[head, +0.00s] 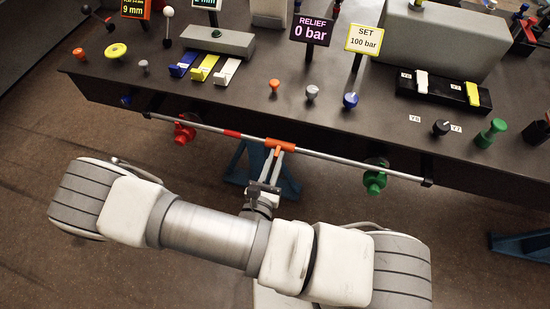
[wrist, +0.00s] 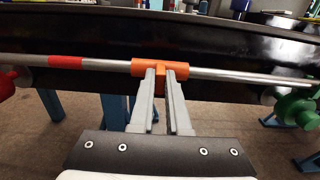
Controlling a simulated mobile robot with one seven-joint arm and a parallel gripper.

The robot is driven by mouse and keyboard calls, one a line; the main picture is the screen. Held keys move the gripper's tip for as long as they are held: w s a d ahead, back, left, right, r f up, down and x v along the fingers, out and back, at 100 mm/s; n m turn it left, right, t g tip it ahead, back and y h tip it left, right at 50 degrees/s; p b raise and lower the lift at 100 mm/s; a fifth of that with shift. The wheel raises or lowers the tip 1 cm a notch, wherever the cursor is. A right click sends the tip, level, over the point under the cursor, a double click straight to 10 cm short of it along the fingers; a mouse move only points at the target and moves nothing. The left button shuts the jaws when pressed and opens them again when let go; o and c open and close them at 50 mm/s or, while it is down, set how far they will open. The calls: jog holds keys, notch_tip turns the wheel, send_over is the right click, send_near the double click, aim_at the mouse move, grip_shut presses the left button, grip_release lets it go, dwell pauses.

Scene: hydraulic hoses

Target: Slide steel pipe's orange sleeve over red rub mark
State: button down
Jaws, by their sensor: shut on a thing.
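The steel pipe (head: 335,158) runs along the front edge of the bench, and it also crosses the wrist view (wrist: 215,73). The orange sleeve (head: 279,145) sits around the pipe, right of the red rub mark (head: 232,133). In the wrist view the sleeve (wrist: 140,67) and the red mark (wrist: 66,62) are apart, with bare pipe between them. My gripper (head: 277,153) is shut on the sleeve's lower tab; its two fingers (wrist: 160,72) show on either side of the tab in the wrist view.
A red valve wheel (head: 184,130) is behind the pipe at left, and a green one (head: 375,178) at right. Brackets hold the pipe ends, the right one (head: 428,170) dark. The bench top (head: 300,75) carries several knobs, levers and signs. Blue legs (head: 245,165) stand below.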

jog(key=w+a, duration=0.1)
jog(key=a, duration=0.3)
jog(key=w+a, duration=0.2)
jog(key=a, duration=0.2)
jog(key=w+a+b, duration=0.1)
jog(key=a, duration=0.3)
jog(key=shift+w+a, duration=0.25)
jog(key=shift+a, duration=0.15)
jog(key=c, duration=0.9)
grip_release()
jog(key=v, duration=1.7)
jog(key=shift+s, duration=0.2)
